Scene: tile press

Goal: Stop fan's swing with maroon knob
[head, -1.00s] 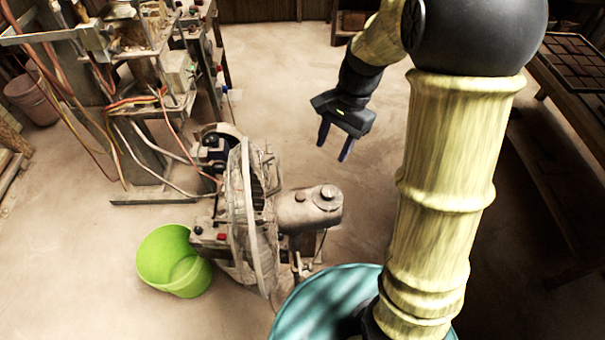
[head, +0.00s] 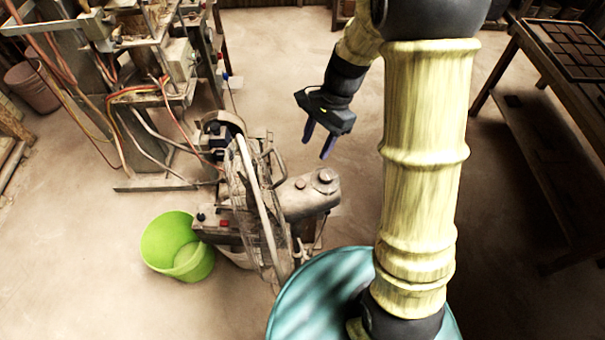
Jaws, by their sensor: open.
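The fan (head: 262,208) stands on the floor at the middle of the head view, its round wire guard seen nearly edge-on. Its grey motor housing (head: 306,201) sticks out to the right of the guard. Small round knobs (head: 325,176) stand on top of the housing. They look grey-brown, and I cannot tell a maroon one among them. My gripper (head: 317,149) is open and empty, with its two dark fingers pointing down. In the picture it is just above the housing, apart from it.
A green bucket (head: 178,248) stands left of the fan. A press machine (head: 150,95) with hoses and cables fills the upper left. A dark table with tiles (head: 568,50) stands at the right.

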